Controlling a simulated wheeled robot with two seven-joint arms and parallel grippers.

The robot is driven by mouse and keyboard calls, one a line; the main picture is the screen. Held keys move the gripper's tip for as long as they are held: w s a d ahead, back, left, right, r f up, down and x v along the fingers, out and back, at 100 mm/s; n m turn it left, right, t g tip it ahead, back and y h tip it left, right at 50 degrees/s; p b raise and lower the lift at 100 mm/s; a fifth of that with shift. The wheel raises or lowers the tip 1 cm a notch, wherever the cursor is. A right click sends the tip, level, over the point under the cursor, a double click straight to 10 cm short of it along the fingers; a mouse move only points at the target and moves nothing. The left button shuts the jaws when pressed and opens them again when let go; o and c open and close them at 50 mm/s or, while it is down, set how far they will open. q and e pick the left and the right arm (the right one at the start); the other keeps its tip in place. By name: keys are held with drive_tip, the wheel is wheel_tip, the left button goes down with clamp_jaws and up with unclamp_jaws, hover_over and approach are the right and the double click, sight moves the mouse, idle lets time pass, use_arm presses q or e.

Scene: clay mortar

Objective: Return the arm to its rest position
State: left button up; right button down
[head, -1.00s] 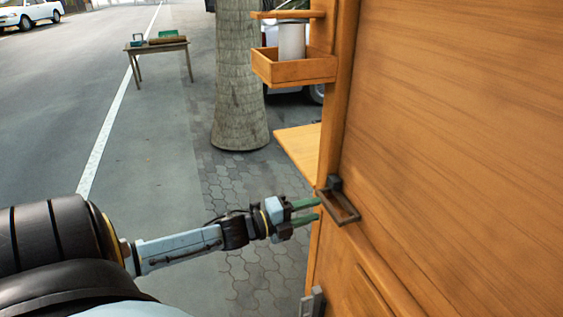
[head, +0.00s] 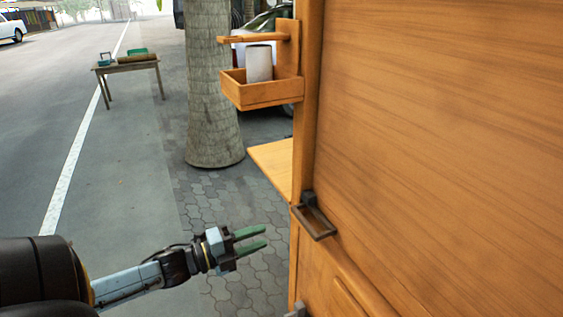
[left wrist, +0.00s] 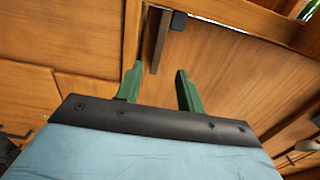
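My left arm comes in from the lower left in the head view. Its gripper (head: 258,240) has two green fingers, spread apart with nothing between them. It is beside the wooden cabinet (head: 430,120), left of and below a dark metal handle (head: 318,222), and apart from it. In the left wrist view the green fingers (left wrist: 159,88) also stand apart and empty, with the wooden panels and a dark bar-like handle (left wrist: 162,40) beyond them. My right gripper is not in view.
A wooden shelf box (head: 262,93) with a white cylinder (head: 258,64) and a flat wooden ledge (head: 272,165) stick out from the cabinet's left side. A tree trunk (head: 213,100) and a small table (head: 127,67) stand farther back. Open pavement lies left of the cabinet.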

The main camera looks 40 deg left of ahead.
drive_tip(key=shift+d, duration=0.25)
